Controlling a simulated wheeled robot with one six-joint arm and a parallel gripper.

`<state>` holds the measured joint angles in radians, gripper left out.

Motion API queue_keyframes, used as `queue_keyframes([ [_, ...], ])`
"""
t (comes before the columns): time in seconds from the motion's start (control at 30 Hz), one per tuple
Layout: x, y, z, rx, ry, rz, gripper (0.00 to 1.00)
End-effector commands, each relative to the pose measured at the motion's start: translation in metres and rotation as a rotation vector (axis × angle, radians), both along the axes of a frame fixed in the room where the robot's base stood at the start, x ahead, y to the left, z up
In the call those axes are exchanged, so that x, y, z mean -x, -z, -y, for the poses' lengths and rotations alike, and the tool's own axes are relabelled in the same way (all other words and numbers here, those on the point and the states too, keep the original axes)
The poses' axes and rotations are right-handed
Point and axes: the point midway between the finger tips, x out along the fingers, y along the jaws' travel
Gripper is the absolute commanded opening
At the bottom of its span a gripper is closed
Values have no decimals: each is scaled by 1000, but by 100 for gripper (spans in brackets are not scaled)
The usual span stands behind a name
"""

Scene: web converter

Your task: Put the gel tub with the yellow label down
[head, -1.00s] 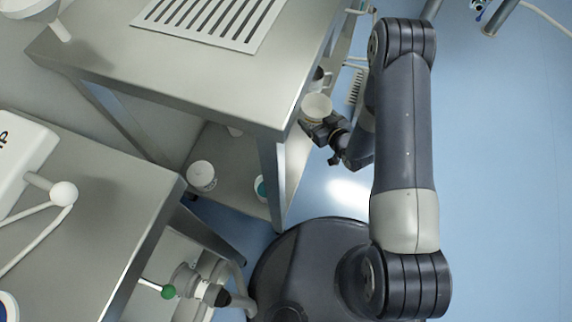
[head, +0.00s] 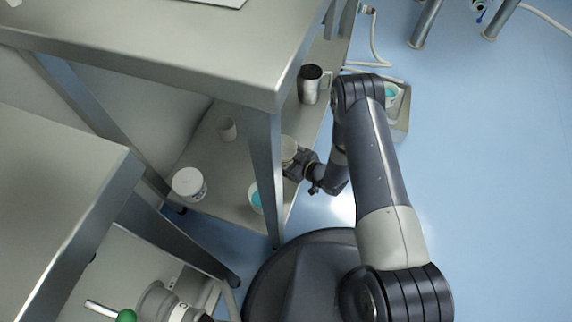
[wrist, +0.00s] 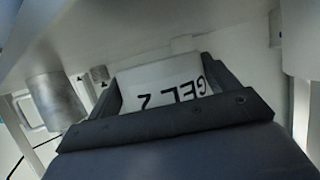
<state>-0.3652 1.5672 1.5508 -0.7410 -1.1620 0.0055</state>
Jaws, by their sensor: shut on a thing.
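My gripper (head: 299,163) is shut on a pale tub (head: 288,149), held at the near edge of the lower shelf (head: 222,172), beside the table leg. The leg hides part of the tub in the head view. In the wrist view the tub (wrist: 165,82) sits between the jaws, with black lettering reading "GEL 2" upside down. Its label looks pale there; I cannot make out yellow. I cannot tell whether its base touches the shelf.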

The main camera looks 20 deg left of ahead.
Motion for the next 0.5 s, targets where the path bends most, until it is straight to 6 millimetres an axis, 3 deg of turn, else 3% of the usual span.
queue_keyframes([
  [0.3,0,39,0,0,1,0,55],
  [0.5,0,38,0,-1,1,1,55],
])
